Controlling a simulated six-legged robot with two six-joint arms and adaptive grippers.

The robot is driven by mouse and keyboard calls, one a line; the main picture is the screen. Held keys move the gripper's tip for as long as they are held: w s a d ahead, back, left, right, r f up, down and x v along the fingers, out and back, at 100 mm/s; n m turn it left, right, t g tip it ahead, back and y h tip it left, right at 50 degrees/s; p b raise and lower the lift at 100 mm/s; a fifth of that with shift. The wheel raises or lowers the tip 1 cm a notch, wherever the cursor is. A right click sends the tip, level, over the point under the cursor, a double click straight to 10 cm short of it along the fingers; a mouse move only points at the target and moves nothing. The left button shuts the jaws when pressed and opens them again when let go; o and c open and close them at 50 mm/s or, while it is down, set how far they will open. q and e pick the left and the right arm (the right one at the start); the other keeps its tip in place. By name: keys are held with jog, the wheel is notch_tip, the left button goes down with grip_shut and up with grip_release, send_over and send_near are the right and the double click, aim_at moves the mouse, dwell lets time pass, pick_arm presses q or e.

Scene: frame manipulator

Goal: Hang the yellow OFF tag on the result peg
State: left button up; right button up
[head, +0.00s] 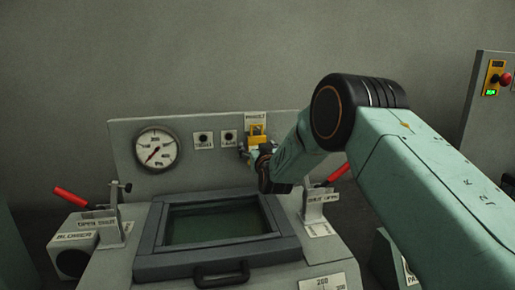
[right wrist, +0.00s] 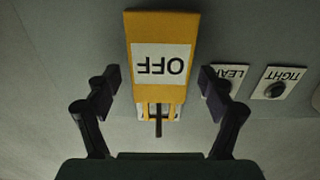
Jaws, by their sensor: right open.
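The yellow OFF tag (right wrist: 158,90) shows upside down in the right wrist view, with a white OFF label. A dark peg (right wrist: 158,125) shows at its slotted end and appears to pass through the opening. In the head view the tag (head: 257,131) is against the panel, just under the RESULT label (head: 255,117); its lower part is hidden by my gripper. My right gripper (right wrist: 159,82) is open, one finger on each side of the tag, with gaps visible on both sides. It also shows in the head view (head: 257,153), partly hidden by my arm. My left gripper is not in view.
The LEAK (head: 228,137) and TIGHT (head: 203,140) knobs sit beside the peg on the panel. A gauge (head: 156,149) is further left. A framed window lid (head: 220,222) and red-handled clamps (head: 71,197) stand below. A control box (head: 494,85) is at the far right.

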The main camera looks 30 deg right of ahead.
jog(key=shift+w+f, duration=0.15)
jog(key=shift+f, duration=0.1)
jog(key=v, duration=1.2)
jog(key=shift+r, duration=0.15)
jog(key=shift+x, duration=5.95)
